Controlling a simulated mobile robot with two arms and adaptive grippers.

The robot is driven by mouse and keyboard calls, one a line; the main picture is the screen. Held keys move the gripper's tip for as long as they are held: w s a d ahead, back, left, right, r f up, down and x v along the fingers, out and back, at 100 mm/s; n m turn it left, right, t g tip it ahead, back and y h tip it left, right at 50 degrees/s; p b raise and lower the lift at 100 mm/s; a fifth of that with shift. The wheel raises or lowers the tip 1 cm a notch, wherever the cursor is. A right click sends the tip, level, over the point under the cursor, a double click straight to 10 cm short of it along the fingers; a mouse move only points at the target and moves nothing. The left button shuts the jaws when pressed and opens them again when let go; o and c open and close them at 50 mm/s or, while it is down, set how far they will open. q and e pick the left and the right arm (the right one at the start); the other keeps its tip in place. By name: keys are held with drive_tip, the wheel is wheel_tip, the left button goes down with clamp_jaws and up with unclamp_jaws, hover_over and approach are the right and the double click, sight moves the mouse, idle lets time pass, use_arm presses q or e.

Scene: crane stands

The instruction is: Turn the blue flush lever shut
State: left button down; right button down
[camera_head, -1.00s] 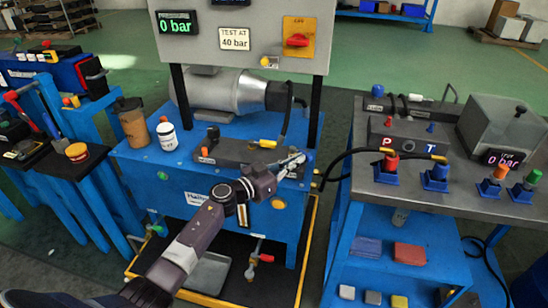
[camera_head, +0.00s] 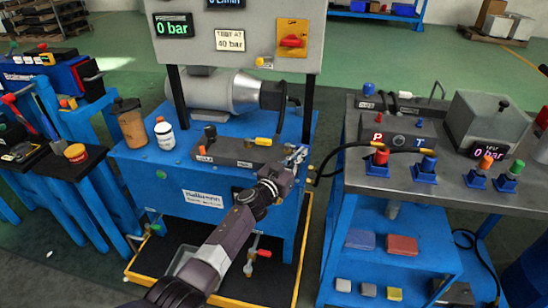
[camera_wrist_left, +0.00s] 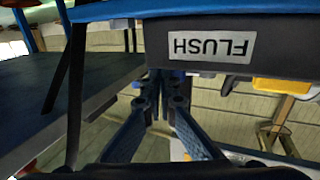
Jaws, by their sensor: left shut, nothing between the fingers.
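My left gripper (camera_head: 297,154) is at the right end of the dark valve block (camera_head: 235,151) on the blue power unit. In the left wrist view the gripper (camera_wrist_left: 165,100) shows its two fingers converging, shut and empty. The FLUSH label (camera_wrist_left: 212,45) appears upside down on the block above the fingers. A small blue part (camera_wrist_left: 177,77) shows behind the fingertips, under the block; I cannot tell if it is the flush lever or if the fingers touch it. The lever's angle is hidden in the head view. My right gripper is not in view.
A yellow-ended fitting (camera_head: 263,142) sits on the block. The gauge panel (camera_head: 240,45) stands above on black posts. A black hose (camera_head: 335,160) runs right to the steel bench (camera_head: 445,190). A cup (camera_head: 131,125) and white bottle (camera_head: 164,138) stand at left.

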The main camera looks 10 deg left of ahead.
use_arm(q)
drive_tip(key=shift+w+d, duration=0.25)
drive_tip(key=shift+w, duration=0.05)
idle(0.5)
drive_tip(key=shift+s+a, duration=0.35)
drive_tip(key=shift+s, duration=0.1)
drive_tip(key=v, duration=1.1)
drive_tip(key=shift+d, duration=0.15)
